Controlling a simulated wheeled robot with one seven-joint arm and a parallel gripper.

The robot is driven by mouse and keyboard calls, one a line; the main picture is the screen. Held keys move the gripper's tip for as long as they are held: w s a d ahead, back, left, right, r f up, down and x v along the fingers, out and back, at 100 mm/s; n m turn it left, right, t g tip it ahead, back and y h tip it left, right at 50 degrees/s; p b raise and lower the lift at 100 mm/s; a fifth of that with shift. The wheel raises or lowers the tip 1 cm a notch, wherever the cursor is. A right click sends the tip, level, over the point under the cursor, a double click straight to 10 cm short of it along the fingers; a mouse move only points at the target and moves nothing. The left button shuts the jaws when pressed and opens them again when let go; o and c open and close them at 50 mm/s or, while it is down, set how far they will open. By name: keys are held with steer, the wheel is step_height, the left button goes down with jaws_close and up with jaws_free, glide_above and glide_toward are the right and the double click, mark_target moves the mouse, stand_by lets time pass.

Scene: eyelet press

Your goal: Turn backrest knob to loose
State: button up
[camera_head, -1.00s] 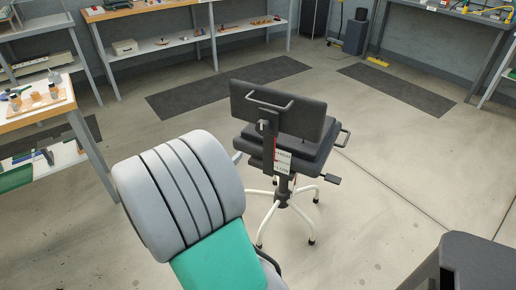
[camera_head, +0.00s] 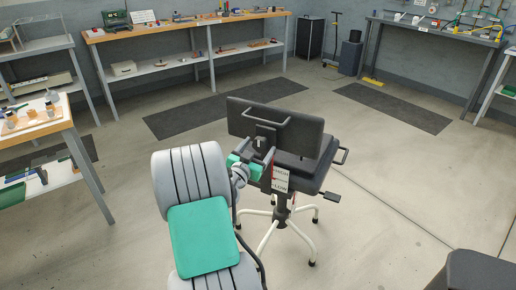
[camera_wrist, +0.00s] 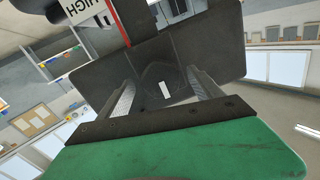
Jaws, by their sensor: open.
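The office chair stands with its dark backrest (camera_head: 275,121) facing me, and the backrest also fills the middle of the wrist view (camera_wrist: 215,50). The backrest knob (camera_wrist: 153,82) is a dark, rounded shape with a white mark, seen between my fingers in the wrist view. My gripper (camera_head: 265,158) is behind the backrest's upright, with its fingers apart. In the wrist view my gripper (camera_wrist: 162,80) is open, its two grey fingers on either side of the knob. I cannot tell whether they touch it.
A red-edged label plate (camera_head: 280,178) with printed words hangs on the upright right of my gripper. The seat (camera_head: 305,172) and a side lever (camera_head: 329,197) lie to the right. Workbenches (camera_head: 190,28) line the walls. Open floor surrounds the chair.

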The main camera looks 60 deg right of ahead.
steer(key=c, duration=1.4)
steer(key=shift+o, duration=0.2)
steer(key=shift+n, duration=0.4)
steer(key=n+p, duration=0.1)
steer(key=n, duration=0.4)
steer(key=shift+w+r, duration=0.1)
steer(key=shift+r, duration=0.05)
steer(key=n+p, duration=0.1)
steer(key=n, duration=0.4)
steer(key=shift+w+g+y+p, duration=0.1)
steer(key=shift+g+y+p, duration=0.2)
steer(key=shift+y+p, duration=0.1)
steer(key=n+g+p, duration=0.1)
steer(key=n+p, duration=0.1)
steer(key=n, duration=0.4)
steer(key=shift+w+p, duration=0.1)
steer(key=shift+p, duration=0.2)
steer(key=n+p, duration=0.2)
steer(key=n, duration=0.3)
steer(key=shift+n+g, duration=0.3)
steer(key=shift+f, duration=0.2)
